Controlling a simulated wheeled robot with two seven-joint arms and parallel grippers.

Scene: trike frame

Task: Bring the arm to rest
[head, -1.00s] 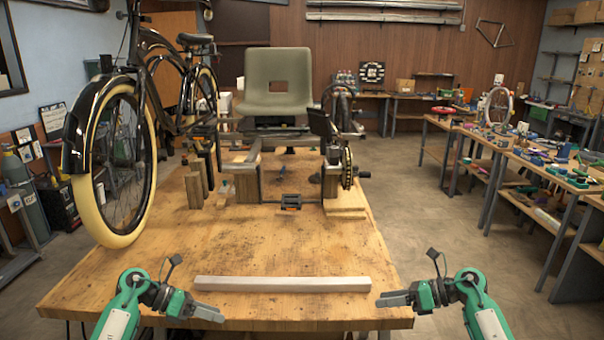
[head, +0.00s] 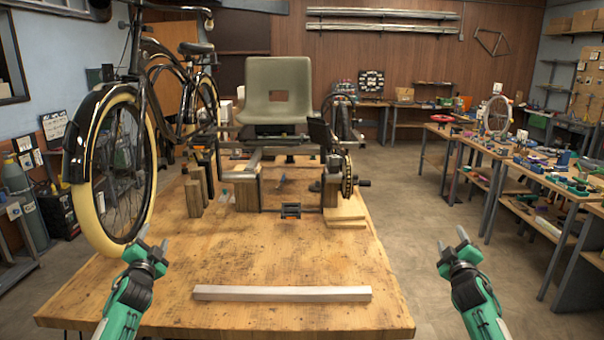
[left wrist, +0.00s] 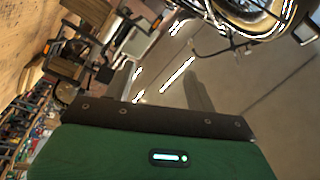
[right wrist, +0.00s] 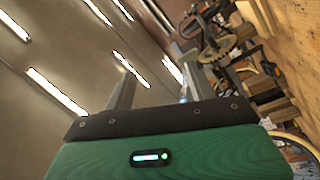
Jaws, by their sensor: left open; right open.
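My left gripper (head: 153,243) is raised above the left front part of the wooden table, pointing up and away. Its two fingers are apart with nothing between them, and they also show in the left wrist view (left wrist: 163,88). My right gripper (head: 452,246) is raised beyond the table's right edge, over the floor side. Its fingers are apart and empty, also in the right wrist view (right wrist: 155,90). A pale metal bar (head: 282,293) lies flat near the table's front edge, between the grippers and touched by neither.
The wooden table (head: 270,255) is clear in its middle. A trike frame with a grey seat (head: 279,88) and wooden blocks (head: 194,198) stands at its back. A black bicycle (head: 120,150) is at the left. Cluttered benches (head: 520,155) line the right, with open floor between.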

